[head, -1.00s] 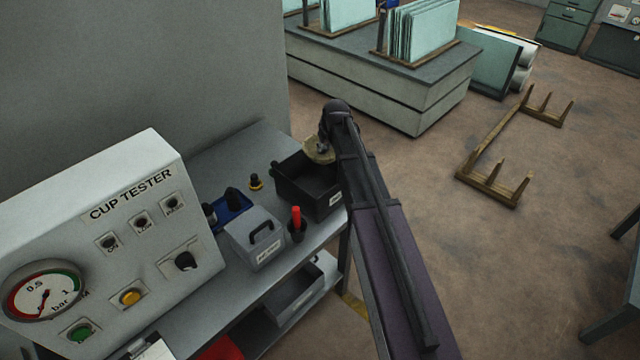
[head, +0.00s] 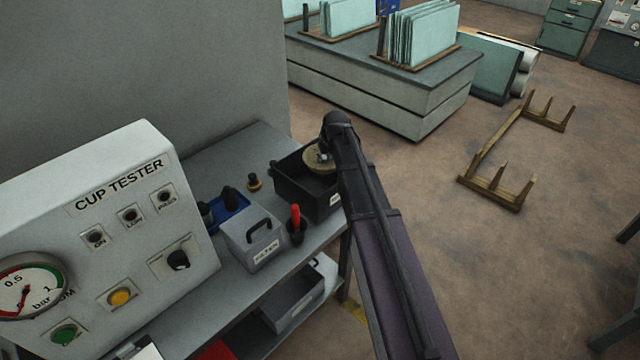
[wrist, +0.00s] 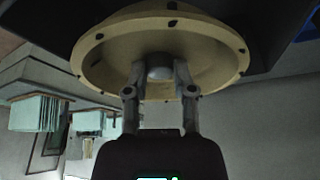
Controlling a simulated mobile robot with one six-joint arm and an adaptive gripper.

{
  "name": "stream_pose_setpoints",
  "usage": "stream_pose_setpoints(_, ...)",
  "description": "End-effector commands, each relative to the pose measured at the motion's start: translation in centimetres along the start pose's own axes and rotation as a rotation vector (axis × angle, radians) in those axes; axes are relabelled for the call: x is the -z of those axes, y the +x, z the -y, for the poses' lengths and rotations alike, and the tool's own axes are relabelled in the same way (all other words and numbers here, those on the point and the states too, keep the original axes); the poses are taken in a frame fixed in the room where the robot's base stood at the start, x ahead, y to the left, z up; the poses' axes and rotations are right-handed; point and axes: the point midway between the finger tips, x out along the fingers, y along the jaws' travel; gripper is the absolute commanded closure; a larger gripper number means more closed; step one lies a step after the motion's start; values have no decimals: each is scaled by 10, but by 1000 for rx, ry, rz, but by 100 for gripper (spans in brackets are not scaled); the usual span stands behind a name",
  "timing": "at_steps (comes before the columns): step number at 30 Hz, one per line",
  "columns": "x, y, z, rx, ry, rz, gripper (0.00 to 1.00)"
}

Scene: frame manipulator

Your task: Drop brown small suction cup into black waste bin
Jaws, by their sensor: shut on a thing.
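My gripper (wrist: 159,82) is shut on the metal stub of a tan, round, dished suction cup (wrist: 105,62), which fills the top of the wrist view. In the head view the cup (head: 312,160) hangs at the opening of the black bin (head: 306,192), towards its back right. It overlaps the bin's rim in the picture, and I cannot tell how high above it the cup is. My arm hides the bin's right side and part of the cup. A dark wall fills the top corners of the wrist view.
A small dark cup with an amber base (head: 254,182) stands on the bench left of the bin. A grey filter box (head: 252,240), a red-handled tool in a black holder (head: 296,228), a blue tray (head: 228,211) and the cup tester (head: 130,225) are nearby.

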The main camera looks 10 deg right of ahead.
Motion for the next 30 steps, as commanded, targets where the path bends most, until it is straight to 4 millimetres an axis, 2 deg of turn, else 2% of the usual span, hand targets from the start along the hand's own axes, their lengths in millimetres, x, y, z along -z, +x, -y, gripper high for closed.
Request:
stream_pose_setpoints(5, 0, 0, 0, 0, 0, 0, 100)
stream_pose_setpoints(6, 0, 0, 0, 0, 0, 0, 64)
stream_pose_setpoints(10, 0, 0, 0, 0, 0, 0, 27)
stream_pose_setpoints(30, 0, 0, 0, 0, 0, 0, 27)
